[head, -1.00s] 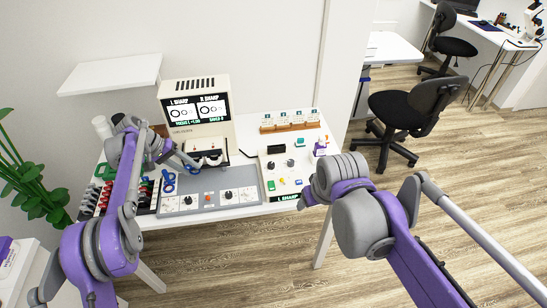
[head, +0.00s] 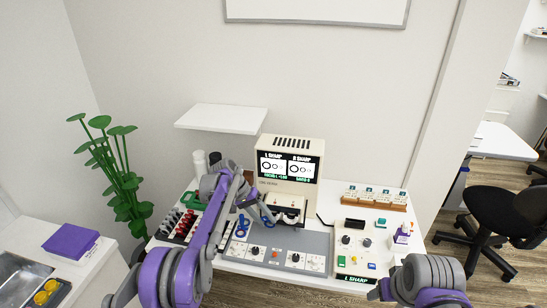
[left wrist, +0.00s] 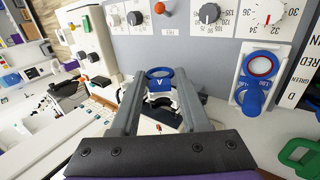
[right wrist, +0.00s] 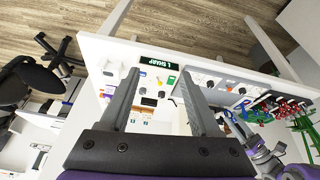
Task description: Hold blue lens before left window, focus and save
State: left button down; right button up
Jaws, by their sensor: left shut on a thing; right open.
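My left gripper (head: 267,215) is shut on a blue lens (left wrist: 160,83) by its handle, as the left wrist view shows. In the head view it is at the front of the cream tester (head: 287,172), close to its windows; the arm partly hides this, and I cannot tell which window the lens faces. The tester's screen (head: 287,166) reads L SHARP and R SHARP. A second blue lens (left wrist: 252,98) rests in a holder; it also shows in the head view (head: 242,226). My right gripper (right wrist: 160,92) is open and empty, near the front edge of the white button box (head: 357,255).
A grey panel with dials (head: 275,247) lies before the tester. The button box carries knobs, coloured buttons and an L SHARP sign. A wooden card rack (head: 376,199) and a small purple item (head: 402,234) are at the right. Rows of coloured handles (head: 180,225) stand at the left.

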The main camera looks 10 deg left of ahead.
grip_shut()
dwell(1.5)
